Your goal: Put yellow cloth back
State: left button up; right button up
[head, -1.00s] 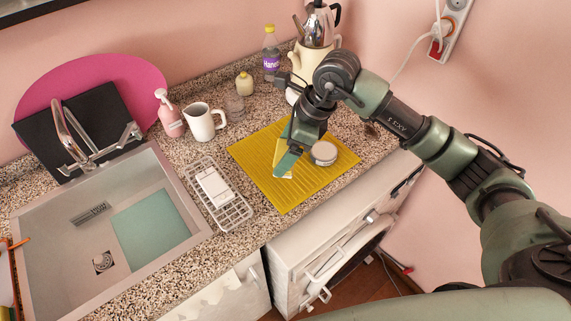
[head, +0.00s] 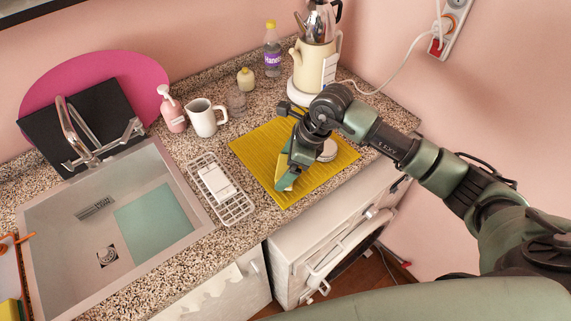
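My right gripper (head: 287,182) points down low over the ribbed yellow mat (head: 262,151) on the counter. A small, paler yellow cloth (head: 282,172) with a whitish lower edge shows at its fingers, and the gripper seems shut on it. The gripper and arm hide most of this cloth. I cannot tell whether its lower edge touches the mat. A round silvery lid or tin (head: 328,151) lies on the mat just behind the gripper, partly hidden. My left gripper is not in view.
A white wire rack (head: 235,211) stands between mat and sink (head: 60,235). The mat's front left part is clear.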

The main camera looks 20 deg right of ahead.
jog(key=shift+o, duration=0.6)
jog(key=shift+r, duration=0.2)
jog(key=shift+d+r, duration=0.15)
jog(key=shift+r, duration=0.1)
jog(key=b+v, duration=0.3)
jog(key=v, duration=0.8)
jog(key=shift+r+b, duration=0.2)
jog(key=shift+b, duration=0.1)
jog(key=shift+s, duration=0.1)
